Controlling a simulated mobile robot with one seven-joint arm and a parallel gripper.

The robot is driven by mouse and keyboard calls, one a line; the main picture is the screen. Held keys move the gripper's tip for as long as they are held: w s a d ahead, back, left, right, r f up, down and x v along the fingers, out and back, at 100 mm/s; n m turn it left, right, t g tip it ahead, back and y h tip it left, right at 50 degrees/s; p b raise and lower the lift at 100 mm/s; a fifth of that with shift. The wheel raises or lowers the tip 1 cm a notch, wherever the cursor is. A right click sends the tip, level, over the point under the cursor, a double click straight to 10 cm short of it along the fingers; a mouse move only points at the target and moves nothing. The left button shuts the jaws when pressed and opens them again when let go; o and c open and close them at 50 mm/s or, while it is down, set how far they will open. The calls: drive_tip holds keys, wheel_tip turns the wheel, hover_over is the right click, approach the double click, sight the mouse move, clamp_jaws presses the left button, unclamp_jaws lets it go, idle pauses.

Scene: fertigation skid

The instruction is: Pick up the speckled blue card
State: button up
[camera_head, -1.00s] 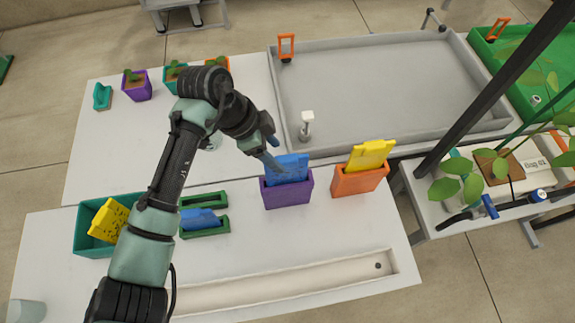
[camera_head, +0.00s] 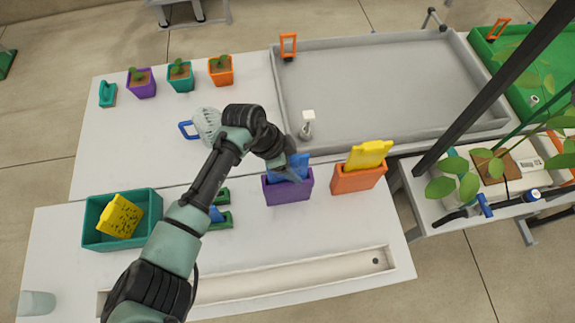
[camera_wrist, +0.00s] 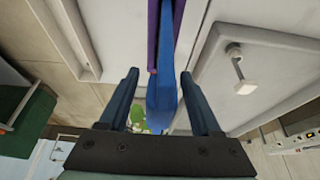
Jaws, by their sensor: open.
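A blue card (camera_head: 290,168) stands in a purple box (camera_head: 288,190) in the middle of the near table. In the wrist view the blue card (camera_wrist: 162,95) is seen edge-on, rising from the purple box (camera_wrist: 153,30). My gripper (camera_wrist: 158,76) is open, with one finger on each side of that card and a visible gap to each. In the head view my gripper (camera_head: 291,167) covers part of the card, and speckles cannot be made out on it.
An orange box (camera_head: 358,180) with a yellow card (camera_head: 367,155) stands just right. A teal bin (camera_head: 92,239) holds a speckled yellow card (camera_head: 119,216). A grey basin (camera_head: 390,85) with a post (camera_head: 307,125) lies behind. A white trough (camera_head: 290,278) runs along the front.

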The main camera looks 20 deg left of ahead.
clamp_jaws()
drive_tip(key=shift+r, duration=0.1)
